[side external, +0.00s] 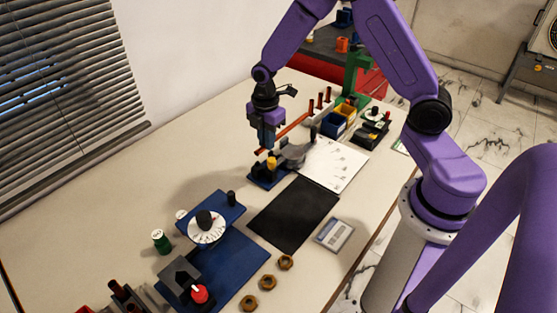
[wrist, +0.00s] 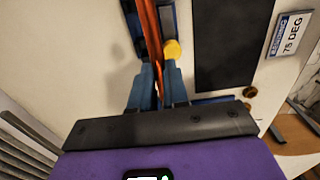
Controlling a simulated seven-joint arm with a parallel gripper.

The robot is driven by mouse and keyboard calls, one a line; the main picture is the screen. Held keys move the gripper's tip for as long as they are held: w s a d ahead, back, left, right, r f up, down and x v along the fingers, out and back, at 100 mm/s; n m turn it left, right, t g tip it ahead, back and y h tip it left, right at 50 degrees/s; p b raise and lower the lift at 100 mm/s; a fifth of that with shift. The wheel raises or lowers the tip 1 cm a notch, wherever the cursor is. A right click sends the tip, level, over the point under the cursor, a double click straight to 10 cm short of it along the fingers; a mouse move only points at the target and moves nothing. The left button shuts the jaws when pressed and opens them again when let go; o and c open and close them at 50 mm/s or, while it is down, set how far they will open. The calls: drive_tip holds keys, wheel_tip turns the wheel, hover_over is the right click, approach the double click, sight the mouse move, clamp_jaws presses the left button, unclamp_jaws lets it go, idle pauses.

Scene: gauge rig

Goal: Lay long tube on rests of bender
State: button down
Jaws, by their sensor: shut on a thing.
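My gripper (side external: 267,146) is shut on the long copper-orange tube (side external: 296,124), which runs up and right from the fingers in the side view. In the wrist view the tube (wrist: 150,30) passes lengthwise between my blue fingers (wrist: 156,92). What looks like the bender, a blue base (side external: 262,180) with a grey body (side external: 294,154) and a yellow knob (side external: 271,163), is just below and beside my gripper. The yellow knob also shows in the wrist view (wrist: 172,50), right beside the tube. My gripper partly hides the bender's rests; I cannot tell whether the tube touches them.
A black mat (side external: 293,214) and a white sheet (side external: 333,165) lie right of the bender. A dial on a blue plate (side external: 207,229), a green spool (side external: 161,241) and brass nuts (side external: 267,282) are in front. A 75 DEG card (wrist: 287,35) lies nearby.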

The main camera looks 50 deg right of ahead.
drive_tip(key=shift+w+d, duration=1.3)
drive_tip(key=shift+d, duration=0.2)
drive_tip(key=shift+f, duration=0.1)
drive_tip(key=shift+f, duration=4.25)
drive_tip(key=c, duration=1.1)
unclamp_jaws()
drive_tip(key=shift+o, duration=0.2)
wheel_tip(320, 180, up, 17)
drive_tip(key=shift+r, duration=0.2)
